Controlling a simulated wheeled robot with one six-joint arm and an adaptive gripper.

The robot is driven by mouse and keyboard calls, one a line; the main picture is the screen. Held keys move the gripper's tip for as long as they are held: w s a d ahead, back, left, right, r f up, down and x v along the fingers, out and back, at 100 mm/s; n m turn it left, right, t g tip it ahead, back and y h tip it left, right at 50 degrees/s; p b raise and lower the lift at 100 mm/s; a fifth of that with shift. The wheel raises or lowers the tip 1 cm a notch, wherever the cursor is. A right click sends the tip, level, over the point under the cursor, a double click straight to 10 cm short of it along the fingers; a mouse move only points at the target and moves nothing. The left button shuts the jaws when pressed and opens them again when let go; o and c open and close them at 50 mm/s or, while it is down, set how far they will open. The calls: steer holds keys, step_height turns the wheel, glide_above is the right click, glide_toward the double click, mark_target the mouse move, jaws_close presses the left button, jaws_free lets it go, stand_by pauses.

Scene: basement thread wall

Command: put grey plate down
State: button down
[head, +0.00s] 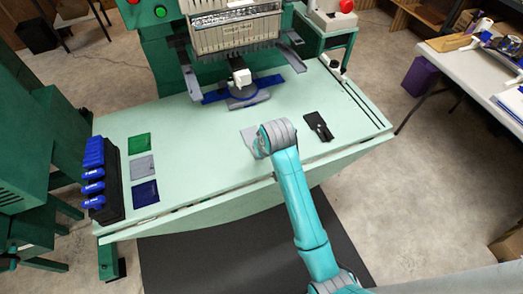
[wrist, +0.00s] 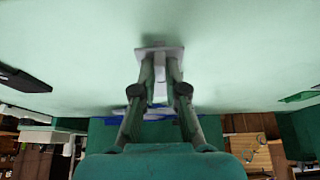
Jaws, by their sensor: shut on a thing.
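The grey plate (head: 247,136) is at the middle of the pale green table (head: 210,175), partly hidden behind my gripper (head: 262,146) in the head view. The plate is very close to the tabletop. I cannot tell whether it touches it. A grey square (head: 141,167) lies at the table's left, between a green square (head: 139,143) and a dark blue square (head: 145,193).
A black plate with a dark fitting (head: 318,127) lies right of my gripper. A black rack with blue-handled items (head: 94,175) stands at the left edge. The embroidery machine head (head: 235,30) and its blue-grey part (head: 248,92) are behind. The table between is clear.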

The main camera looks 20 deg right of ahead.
steer(key=shift+f, duration=0.25)
steer(key=shift+f, duration=0.15)
steer(key=c, duration=1.2)
jaws_free()
steer(key=shift+s+r, duration=0.1)
steer(key=shift+r, duration=0.35)
steer(key=v, duration=1.1)
steer(key=shift+r, duration=0.15)
steer(key=shift+s, duration=0.1)
